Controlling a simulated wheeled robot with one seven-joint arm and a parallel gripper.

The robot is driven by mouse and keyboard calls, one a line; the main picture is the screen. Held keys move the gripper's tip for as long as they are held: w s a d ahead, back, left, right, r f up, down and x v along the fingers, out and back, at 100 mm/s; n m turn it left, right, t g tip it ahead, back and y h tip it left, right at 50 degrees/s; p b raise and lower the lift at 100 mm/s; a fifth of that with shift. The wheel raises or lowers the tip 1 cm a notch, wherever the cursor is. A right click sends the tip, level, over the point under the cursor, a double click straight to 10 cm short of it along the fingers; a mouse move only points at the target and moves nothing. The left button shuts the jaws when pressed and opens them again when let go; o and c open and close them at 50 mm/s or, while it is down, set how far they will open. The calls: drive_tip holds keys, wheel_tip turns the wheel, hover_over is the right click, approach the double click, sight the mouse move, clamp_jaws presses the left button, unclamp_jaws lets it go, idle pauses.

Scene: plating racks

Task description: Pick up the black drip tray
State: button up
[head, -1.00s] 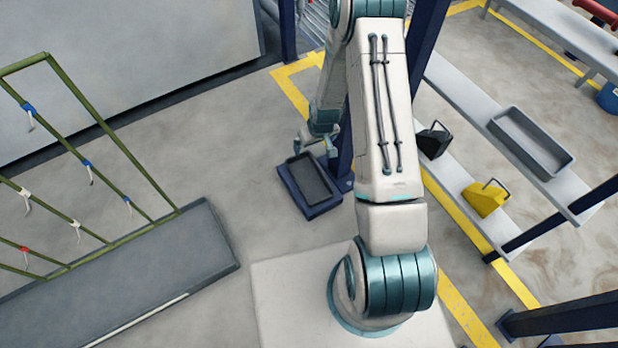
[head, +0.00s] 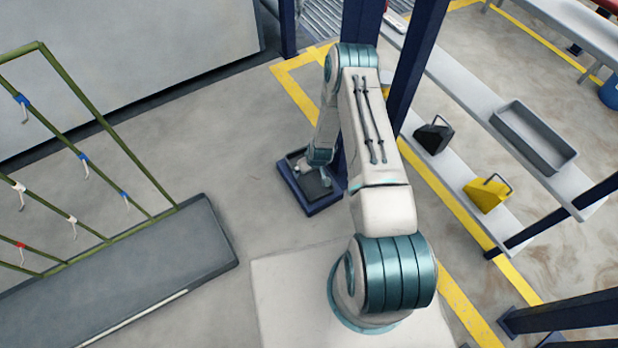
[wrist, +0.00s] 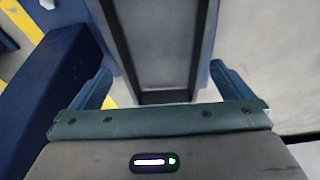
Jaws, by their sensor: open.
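The black drip tray (head: 313,189) lies on a dark blue stand (head: 324,206) on the floor, partly covered by my arm in the head view. In the wrist view the tray (wrist: 166,97) runs away from me, with dark walls around a grey inside, and its far end is cut off. My gripper (wrist: 161,70) is open and empty. Its two blue-green fingers stand to the left and right of the tray's near end. Any contact with the tray cannot be told. In the head view my gripper (head: 307,168) is over the tray, its fingers too small to make out.
A dark blue post (head: 357,130) rises close beside the stand. At right, a shelf holds a grey tray (head: 535,140), with a black container (head: 433,136) and a yellow one (head: 487,193) below. A green hook rack (head: 100,120) stands left. Floor between is clear.

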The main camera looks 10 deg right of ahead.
sight(309, 176)
drive_tip(key=shift+b+x, duration=1.55)
drive_tip(key=shift+x, duration=1.35)
drive_tip(key=c, duration=0.7)
drive_tip(key=shift+r, duration=0.1)
